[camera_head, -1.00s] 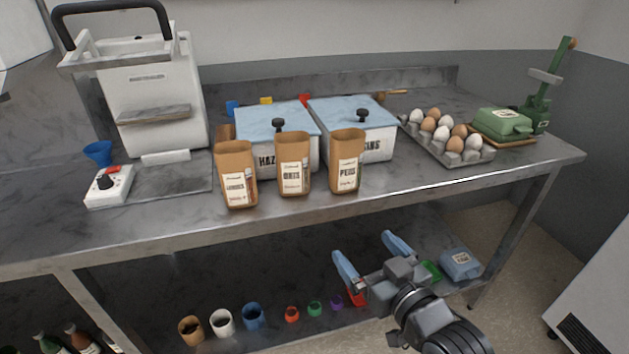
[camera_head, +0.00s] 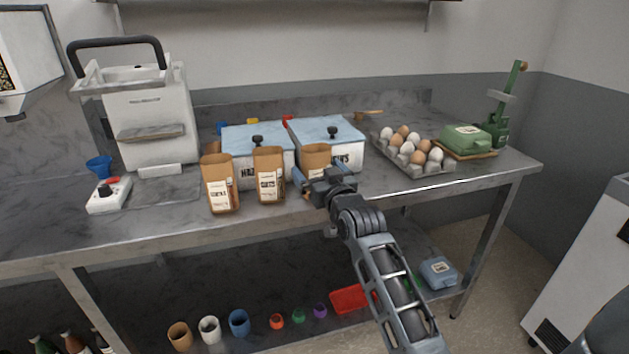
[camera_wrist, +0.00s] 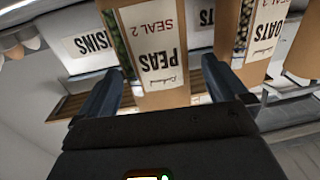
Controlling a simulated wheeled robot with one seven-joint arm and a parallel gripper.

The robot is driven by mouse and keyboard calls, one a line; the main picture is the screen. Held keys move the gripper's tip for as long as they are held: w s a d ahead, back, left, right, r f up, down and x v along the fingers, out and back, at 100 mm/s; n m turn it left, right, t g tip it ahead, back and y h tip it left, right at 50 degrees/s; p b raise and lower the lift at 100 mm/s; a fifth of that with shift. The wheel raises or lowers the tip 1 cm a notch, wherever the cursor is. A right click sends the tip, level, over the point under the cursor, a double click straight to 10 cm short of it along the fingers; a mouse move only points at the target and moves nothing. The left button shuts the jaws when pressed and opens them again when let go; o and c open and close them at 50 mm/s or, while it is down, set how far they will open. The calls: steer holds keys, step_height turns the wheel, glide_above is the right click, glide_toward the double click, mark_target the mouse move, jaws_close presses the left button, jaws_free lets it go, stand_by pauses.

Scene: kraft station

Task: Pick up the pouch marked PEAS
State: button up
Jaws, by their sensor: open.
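The brown pouch marked PEAS (camera_wrist: 155,52) stands upright near the front edge of the bench. In the head view only its upper part (camera_head: 316,157) shows, as my gripper (camera_head: 315,183) hides the rest. In the wrist view its label appears upside down between the two blue fingers of my gripper (camera_wrist: 160,85). My gripper is open, with one finger toward each side of the pouch. I cannot tell whether either finger touches it.
The pouch marked OATS (camera_head: 269,176) stands close to the left, with another brown pouch (camera_head: 220,185) beyond it. White bins with blue lids (camera_head: 328,130) stand behind. An egg tray (camera_head: 428,170) sits to the right. The bench's front right is clear.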

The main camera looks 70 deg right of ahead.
steer(key=x, duration=0.4)
steer(key=shift+d+f+p, duration=0.15)
steer(key=shift+d+p, duration=0.1)
steer(key=shift+p, duration=0.1)
steer(key=c, duration=1.1)
steer(key=shift+c, duration=0.2)
